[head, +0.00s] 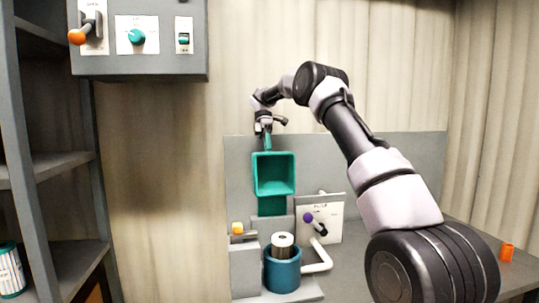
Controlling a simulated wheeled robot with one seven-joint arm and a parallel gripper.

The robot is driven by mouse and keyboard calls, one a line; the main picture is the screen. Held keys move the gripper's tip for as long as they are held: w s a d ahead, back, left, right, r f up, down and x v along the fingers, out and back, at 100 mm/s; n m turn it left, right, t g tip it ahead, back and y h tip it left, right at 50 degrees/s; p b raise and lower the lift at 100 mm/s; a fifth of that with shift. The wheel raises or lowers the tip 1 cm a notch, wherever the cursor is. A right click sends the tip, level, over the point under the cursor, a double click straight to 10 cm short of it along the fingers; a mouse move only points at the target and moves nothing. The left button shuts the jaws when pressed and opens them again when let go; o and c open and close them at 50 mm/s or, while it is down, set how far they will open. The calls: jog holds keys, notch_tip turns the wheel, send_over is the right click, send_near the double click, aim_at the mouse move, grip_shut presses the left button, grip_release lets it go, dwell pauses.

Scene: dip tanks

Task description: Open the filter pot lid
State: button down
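A teal, square, hollow piece (274,191) stands raised above the fixture on the back panel, its open side facing me. It looks like the lid, swung up, but I cannot be sure. A narrow teal grip (267,143) rises from its top edge. My gripper (267,135) is at this grip from above; the fingers are too small to tell if they are closed on it. Below stands a round blue pot (282,275), open at the top, with a metal cylinder (283,241) showing inside it.
A yellow-orange knob (237,228) sits left of the pot. A panel with a purple-tipped lever (315,222) and a white pipe (318,262) stand right. An orange piece (507,252) lies far right on the bench.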

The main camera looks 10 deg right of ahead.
jog(key=shift+w+d, duration=0.15)
jog(key=shift+w, duration=0.1)
jog(key=c, duration=1)
grip_release()
jog(key=shift+o, duration=0.8)
jog(key=shift+w+f, duration=0.2)
jog(key=shift+w, duration=0.05)
jog(key=shift+r, duration=0.1)
jog(key=shift+s, duration=0.15)
